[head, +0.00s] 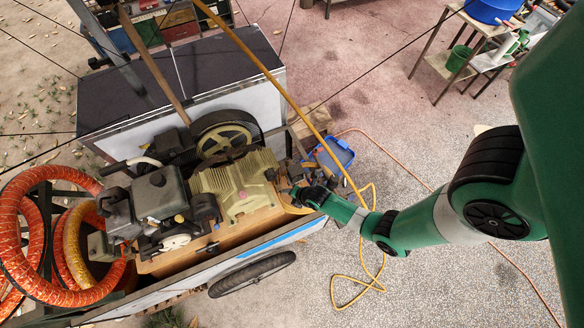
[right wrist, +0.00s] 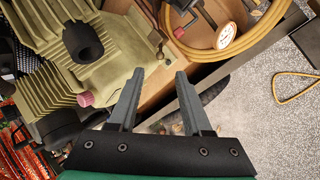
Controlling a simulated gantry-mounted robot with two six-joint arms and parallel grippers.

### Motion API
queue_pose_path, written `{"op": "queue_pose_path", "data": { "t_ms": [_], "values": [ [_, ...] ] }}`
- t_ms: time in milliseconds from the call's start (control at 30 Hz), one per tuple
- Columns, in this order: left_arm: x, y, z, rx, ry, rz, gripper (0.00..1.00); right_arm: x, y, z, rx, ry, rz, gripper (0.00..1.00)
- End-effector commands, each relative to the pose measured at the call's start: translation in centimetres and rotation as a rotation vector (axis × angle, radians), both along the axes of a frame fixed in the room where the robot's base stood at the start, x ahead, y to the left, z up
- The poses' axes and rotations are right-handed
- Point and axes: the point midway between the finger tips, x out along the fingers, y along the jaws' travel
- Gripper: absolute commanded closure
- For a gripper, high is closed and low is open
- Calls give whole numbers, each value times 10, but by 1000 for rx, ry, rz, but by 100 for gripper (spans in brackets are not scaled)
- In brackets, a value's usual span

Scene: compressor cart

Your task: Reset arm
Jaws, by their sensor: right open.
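My right arm (head: 410,226) comes in from the right and reaches the right end of the compressor cart. My right gripper (head: 300,197) is small and partly hidden by its own wrist in the head view. In the right wrist view the right gripper (right wrist: 159,76) is open, with nothing between its two grey fingers. The olive-green finned compressor (head: 236,182) lies just left of it; its pink-red knob (right wrist: 86,99) is left of the fingers in the wrist view. My left gripper is not in view.
The wooden cart deck (head: 215,236) also carries an engine (head: 158,194). A round gauge (right wrist: 222,35) and coiled yellow hose (right wrist: 190,50) lie beyond the fingers. Orange hoses (head: 30,285) hang at the left. A blue tray (head: 333,155) is behind my wrist. The floor at right is mostly clear.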

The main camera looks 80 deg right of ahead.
Motion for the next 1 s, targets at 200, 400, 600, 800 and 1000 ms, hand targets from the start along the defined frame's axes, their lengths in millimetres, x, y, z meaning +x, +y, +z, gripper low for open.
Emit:
{"op": "queue_pose_path", "data": {
  "t_ms": [200,400,600,800,1000],
  "values": [
    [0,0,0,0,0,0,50,-6,4,11,0,0,0,51],
    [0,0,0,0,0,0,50,-6,4,12,0,0,0,51],
    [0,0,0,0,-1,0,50,-6,4,12,0,0,0,51],
    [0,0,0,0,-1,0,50,-5,5,12,0,0,6,51],
    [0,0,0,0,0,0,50,65,5,50,-46,-101,90,51]
  ]
}}
